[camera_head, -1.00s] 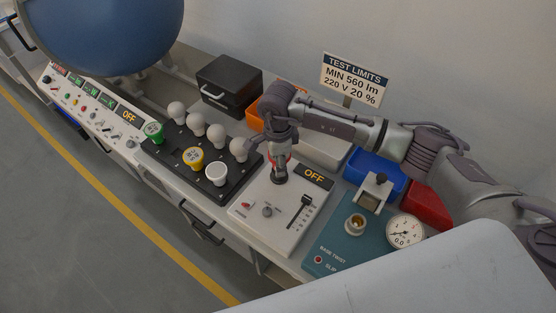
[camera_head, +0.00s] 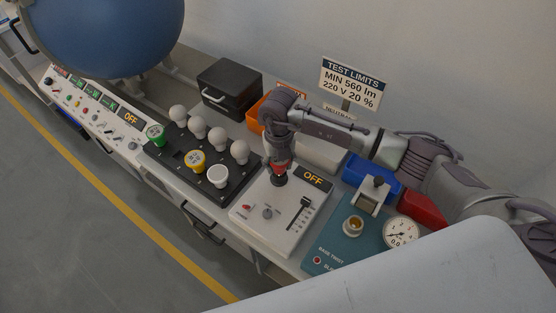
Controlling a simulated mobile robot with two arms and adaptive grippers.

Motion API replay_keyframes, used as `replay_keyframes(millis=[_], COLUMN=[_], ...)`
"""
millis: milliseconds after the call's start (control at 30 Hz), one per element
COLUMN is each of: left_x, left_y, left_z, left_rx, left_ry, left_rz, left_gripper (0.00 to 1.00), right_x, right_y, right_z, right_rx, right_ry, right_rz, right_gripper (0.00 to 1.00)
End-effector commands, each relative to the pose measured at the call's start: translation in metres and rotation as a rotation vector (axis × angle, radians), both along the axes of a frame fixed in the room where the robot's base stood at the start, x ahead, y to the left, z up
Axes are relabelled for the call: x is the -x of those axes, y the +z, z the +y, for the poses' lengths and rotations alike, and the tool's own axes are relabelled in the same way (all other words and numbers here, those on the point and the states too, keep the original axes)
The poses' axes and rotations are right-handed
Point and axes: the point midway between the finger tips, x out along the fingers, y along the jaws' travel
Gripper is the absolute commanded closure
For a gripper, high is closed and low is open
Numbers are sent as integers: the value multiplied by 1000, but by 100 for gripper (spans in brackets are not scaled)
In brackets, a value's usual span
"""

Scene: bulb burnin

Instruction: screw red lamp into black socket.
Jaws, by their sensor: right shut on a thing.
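The red lamp (camera_head: 280,167) is upright at the black socket (camera_head: 279,181) on the white test panel (camera_head: 258,226). My right gripper (camera_head: 279,158) comes down from above and is shut on the red lamp, hiding most of it. The lamp's lower end meets the socket; how deep it sits cannot be told. The panel's display (camera_head: 314,180) reads OFF. My left gripper is not in view.
A black tray (camera_head: 178,173) left of the panel holds several white bulbs, with green, yellow and white-collared ones. A teal base-twist board (camera_head: 345,243) with a brass socket and gauge (camera_head: 400,232) is at right. A limits sign (camera_head: 351,82) stands behind.

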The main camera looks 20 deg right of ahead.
Motion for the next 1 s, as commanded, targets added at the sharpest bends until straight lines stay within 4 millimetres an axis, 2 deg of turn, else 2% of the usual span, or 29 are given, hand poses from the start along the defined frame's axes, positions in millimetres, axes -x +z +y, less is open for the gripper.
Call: replay_keyframes(millis=[33, 233, 367, 567, 600, 700, 1000], left_x=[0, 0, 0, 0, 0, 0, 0], left_y=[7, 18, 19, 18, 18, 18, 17], left_z=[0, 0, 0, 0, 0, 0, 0], left_rx=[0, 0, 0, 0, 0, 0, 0], left_ry=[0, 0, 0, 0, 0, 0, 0], left_rz=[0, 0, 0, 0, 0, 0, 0], left_gripper=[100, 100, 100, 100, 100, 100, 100], right_x=[-2, -3, -4, -5, -5, -5, -2], right_y=[7, 7, 5, 5, 5, 5, 1], right_z=[-1, -2, -2, -2, -2, -2, -1], right_rx=[-1, 0, -2, -4, -4, -4, -1], right_ry=[-87, -416, -500, -505, -504, -503, -493], right_rz=[-5, -6, -9, -12, -12, -11, -5], right_gripper=[84, 84, 84, 84, 44, 27, 26])
